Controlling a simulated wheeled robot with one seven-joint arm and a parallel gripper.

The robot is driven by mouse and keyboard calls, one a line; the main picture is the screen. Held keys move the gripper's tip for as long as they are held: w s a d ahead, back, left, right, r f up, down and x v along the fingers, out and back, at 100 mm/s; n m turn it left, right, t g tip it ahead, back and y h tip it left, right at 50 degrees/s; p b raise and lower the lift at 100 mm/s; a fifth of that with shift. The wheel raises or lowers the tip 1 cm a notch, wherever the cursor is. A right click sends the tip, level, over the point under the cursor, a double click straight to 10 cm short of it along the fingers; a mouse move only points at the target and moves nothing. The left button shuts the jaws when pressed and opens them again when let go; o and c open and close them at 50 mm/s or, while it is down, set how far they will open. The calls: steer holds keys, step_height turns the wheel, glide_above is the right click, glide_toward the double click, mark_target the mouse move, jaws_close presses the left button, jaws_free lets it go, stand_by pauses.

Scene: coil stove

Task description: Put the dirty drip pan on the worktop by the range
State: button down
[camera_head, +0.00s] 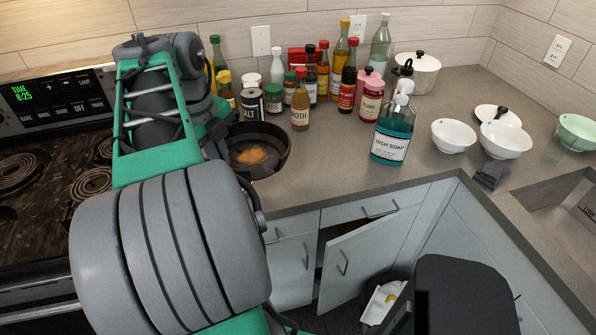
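A dark round pan (276,160), with an orange-brown stain inside, shows at the worktop's left end, just right of the range. It looks like the dirty drip pan. Its left side is hidden behind my arm. I cannot tell whether it rests on the worktop (330,165) or is held just above it. My gripper (219,130) is at the pan's left edge, mostly hidden by my wrist. Its fingertips do not show clearly, so I cannot tell if they grip the rim. The range (30,215) is at the left, with coil burners on a dark, stained top.
A dish soap bottle (393,135), white bowls (453,136) and a lidded pot (417,75) stand further right. A cupboard door (365,265) hangs open below. Worktop between pan and soap is clear.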

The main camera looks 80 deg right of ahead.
mark_target(271, 155)
steer(key=m, duration=0.2)
steer(key=shift+s+m, duration=0.15)
steer(key=shift+m, duration=0.15)
steer(key=s+d+f, duration=0.1)
steer(key=d, duration=0.1)
steer(key=s+d+f+p, duration=0.1)
steer(key=s+d, duration=0.1)
steer(key=s+d+f, duration=0.1)
steer(key=d, duration=0.2)
steer(key=shift+s+f, duration=0.25)
steer(key=s+d+f, duration=0.1)
steer(key=f, duration=0.1)
steer(key=s+d+f+p, duration=0.1)
steer(key=d+f, duration=0.1)
steer(key=d+f+p, duration=0.1)
steer(key=d+f, duration=0.1)
steer(key=shift+s+f, duration=0.3)
steer(key=shift+s, duration=0.1)
step_height(271, 155, down, 3)
steer(key=shift+w+r+p, duration=0.1)
steer(key=shift+r+p, duration=0.1)
steer(key=shift+p, duration=0.35)
steer(key=shift+f, duration=0.2)
steer(key=c, duration=1.6)
jaws_free()
steer(key=shift+a, duration=0.1)
steer(key=shift+o, duration=0.2)
